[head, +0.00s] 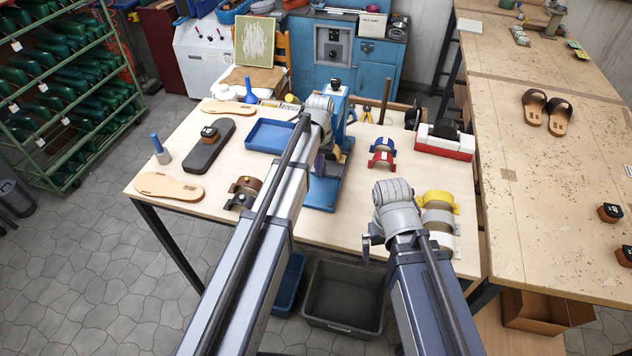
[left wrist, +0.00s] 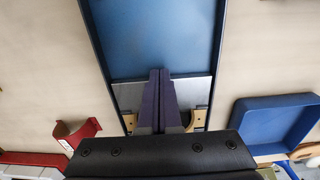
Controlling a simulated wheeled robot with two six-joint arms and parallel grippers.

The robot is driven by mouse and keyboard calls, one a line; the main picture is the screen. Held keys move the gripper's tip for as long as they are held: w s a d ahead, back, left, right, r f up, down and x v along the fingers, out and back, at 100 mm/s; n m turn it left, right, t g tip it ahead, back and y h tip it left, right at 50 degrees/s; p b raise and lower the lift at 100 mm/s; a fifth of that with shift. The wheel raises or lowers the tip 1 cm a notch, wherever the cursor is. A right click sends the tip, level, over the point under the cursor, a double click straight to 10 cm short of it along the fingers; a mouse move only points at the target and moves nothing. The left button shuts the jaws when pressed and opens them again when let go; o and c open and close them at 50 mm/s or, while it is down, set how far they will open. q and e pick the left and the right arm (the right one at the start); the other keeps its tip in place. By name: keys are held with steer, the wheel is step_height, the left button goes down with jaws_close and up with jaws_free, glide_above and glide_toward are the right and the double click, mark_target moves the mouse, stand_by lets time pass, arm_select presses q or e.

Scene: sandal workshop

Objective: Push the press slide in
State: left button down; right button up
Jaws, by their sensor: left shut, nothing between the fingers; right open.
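The blue press (head: 322,196) stands on the light wooden table, its upright (head: 337,103) partly hidden behind my left arm. My left gripper (head: 319,164) is over the press base, its fingers shut and empty. In the left wrist view the shut purple fingers (left wrist: 159,98) point along the blue press bed (left wrist: 155,35). Their tips overlap the edge of a grey metal plate (left wrist: 129,96), which seems to be the press slide. Tan pieces (left wrist: 197,120) show on both sides of the fingers. Contact cannot be told. My right gripper (head: 370,243) is open and empty by the table's front edge.
A blue tray (head: 270,136) lies left of the press. Red and blue straps (head: 382,158) lie to its right, with yellow, grey and white straps (head: 438,200) by my right gripper. Brown straps (head: 245,187) and a dark sole (head: 208,148) lie left.

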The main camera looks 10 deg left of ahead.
arm_select(q)
steer(key=shift+w, duration=1)
steer(key=shift+s, duration=0.15)
steer(key=r+p, duration=0.7)
steer(key=shift+s+r, duration=0.1)
steer(key=shift+s, duration=0.25)
steer(key=shift+m+y, duration=0.3)
steer(key=shift+m, duration=0.6)
steer(key=s+d+f+b, duration=0.1)
steer(key=s+d, duration=0.1)
steer(key=s, duration=0.3)
steer(key=s+d+f+b, duration=0.1)
steer(key=s+d, duration=0.2)
steer(key=s, duration=0.2)
steer(key=s+d+f+b, duration=0.1)
steer(key=s+d+f, duration=0.1)
steer(key=s, duration=0.3)
steer(key=shift+d+b, duration=0.15)
steer(key=shift+b, duration=0.2)
steer(key=s+d+f+m+b, duration=0.1)
steer(key=s+d+f+b, duration=0.1)
steer(key=s, duration=0.9)
steer(key=shift+d+m+y, duration=0.3)
steer(key=shift+d, duration=0.1)
